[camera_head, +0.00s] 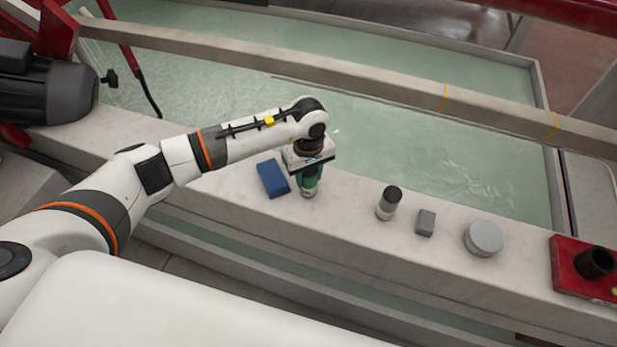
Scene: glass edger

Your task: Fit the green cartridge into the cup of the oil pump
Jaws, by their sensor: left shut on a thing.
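The green cartridge (309,185) stands upright on the pale ledge, with a light-coloured lower end. My left gripper (308,178) points down over it and is shut on it; the fingers hide part of its upper body. I cannot tell whether its bottom touches the ledge. The oil pump (574,268) is a red block at the far right end of the ledge, with a black cup (594,263) on top that opens upward. The cup is well to the right of the cartridge. My right gripper is not in view.
On the ledge (345,204), a blue block (272,179) lies just left of the cartridge. A black-topped white cylinder (388,203), a small grey cube (425,223) and a grey round disc (484,239) stand between cartridge and pump. A water basin (440,170) lies behind.

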